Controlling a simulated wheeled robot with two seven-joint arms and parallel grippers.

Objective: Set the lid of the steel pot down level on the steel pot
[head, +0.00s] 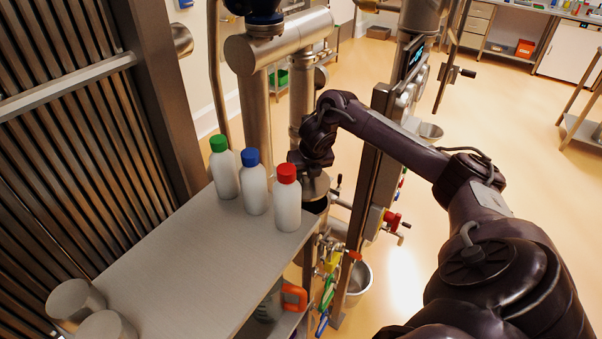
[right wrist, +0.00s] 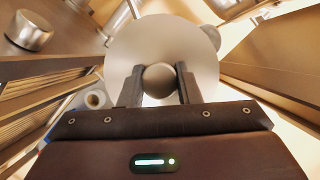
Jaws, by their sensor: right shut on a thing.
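My right gripper (head: 308,170) is above the far right end of the steel table. In the right wrist view, its two fingers (right wrist: 160,88) are shut on the round knob of the steel lid (right wrist: 150,38), a pale flat disc. The lid's edge (head: 317,187) shows below the gripper in the head view. A dark gap and a rounded steel wall, seemingly the steel pot (head: 318,206), show just under the lid. The lid hides most of the pot, and I cannot tell whether they touch. My left gripper is not in view.
Three white bottles with green (head: 224,168), blue (head: 254,182) and red (head: 287,197) caps stand beside the gripper. A steel post (head: 370,160) with valves rises to the right. Steel cylinders (head: 75,300) stand at the near left. The table's middle (head: 190,270) is clear.

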